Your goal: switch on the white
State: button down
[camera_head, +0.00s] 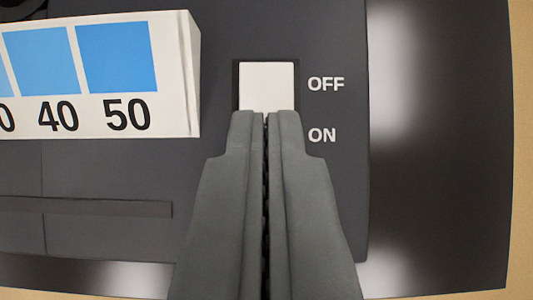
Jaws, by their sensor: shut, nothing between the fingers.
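The white switch (267,84) sits in a dark recess on a dark grey panel, in the upper middle of the camera view. The word OFF is printed to the right of its upper part and ON lower down, beside my fingertips. My gripper (266,116) is shut and empty, its fingertips at the lower edge of the visible white. The fingertips hide the switch's lower end. I cannot tell whether they touch it or which way it is set.
A white block (95,125) with blue squares and the numbers 40 and 50 stands at the left on the dark panel (215,20). A dark slot or bar lies below it. A shiny dark surface (440,200) borders the panel on the right, with a tan surface beyond.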

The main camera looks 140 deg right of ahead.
jog(key=shift+f, duration=0.2)
jog(key=shift+s+f, duration=0.15)
jog(key=shift+f, duration=0.1)
jog(key=shift+r, duration=0.2)
jog(key=shift+r, duration=0.65)
